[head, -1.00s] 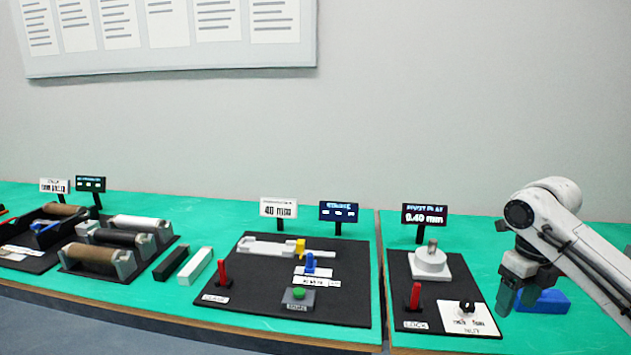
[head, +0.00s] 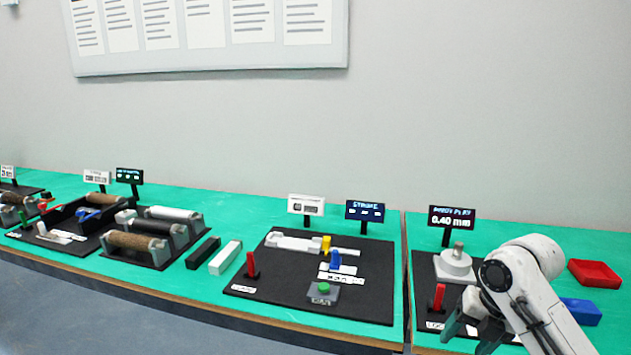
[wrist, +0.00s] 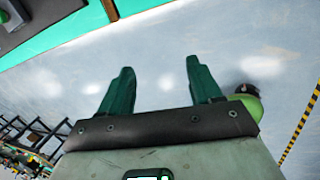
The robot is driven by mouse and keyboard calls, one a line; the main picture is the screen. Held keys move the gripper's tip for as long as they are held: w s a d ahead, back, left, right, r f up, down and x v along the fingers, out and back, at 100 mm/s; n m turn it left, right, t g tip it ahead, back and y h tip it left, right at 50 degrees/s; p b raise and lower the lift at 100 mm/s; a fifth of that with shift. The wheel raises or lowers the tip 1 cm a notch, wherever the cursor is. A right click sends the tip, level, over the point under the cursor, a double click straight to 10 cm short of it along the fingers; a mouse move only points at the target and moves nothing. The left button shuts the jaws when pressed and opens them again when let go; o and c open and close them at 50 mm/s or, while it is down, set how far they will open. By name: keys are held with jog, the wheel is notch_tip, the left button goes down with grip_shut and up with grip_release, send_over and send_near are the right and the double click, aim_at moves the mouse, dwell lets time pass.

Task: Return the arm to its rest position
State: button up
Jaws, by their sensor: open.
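My arm, white with a grey gripper (head: 468,328), is at the lower right in the head view. The gripper hangs over the front edge of the right-hand board, in front of the red lever (head: 438,297). In the wrist view the two dark green fingers of the gripper (wrist: 160,88) are apart with nothing between them. Beyond them is the pale floor (wrist: 150,60). My arm hides part of the right-hand board and its label.
The green bench (head: 260,205) carries black boards with rollers (head: 135,243), a stroke station with a green button (head: 324,287), and a grey knob (head: 456,262). A red tray (head: 594,272) and blue tray (head: 583,311) lie at the right. Floor in front is clear.

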jog(key=s+a+f+m+y, duration=0.2)
jog(key=s+a+f+m, duration=0.2)
jog(key=a+f+m, duration=0.4)
jog(key=s+a+f+m+t, duration=0.1)
jog(key=s+a+f+m, duration=0.1)
jog(key=s+m, duration=0.3)
jog(key=s+a+f+m, duration=0.2)
jog(key=s+f+m, duration=0.1)
jog(key=s+m, duration=0.15)
jog(key=s+d+f+m+h, duration=0.1)
jog(key=s+d+m, duration=0.2)
jog(key=s, duration=0.5)
jog(key=s+d+f+m+g+h, duration=0.1)
jog(key=s+d+f+m+h, duration=0.1)
jog(key=s+m, duration=0.4)
jog(key=s+d+f+m+h+p, duration=0.1)
jog(key=s+d+m, duration=0.3)
jog(key=s, duration=0.5)
jog(key=shift+s+d+f+m+g+h, duration=0.3)
jog(key=shift+s+f+m+g, duration=0.15)
jog(key=shift+m, duration=0.2)
jog(key=shift+w+a, duration=0.1)
jog(key=shift+c, duration=0.5)
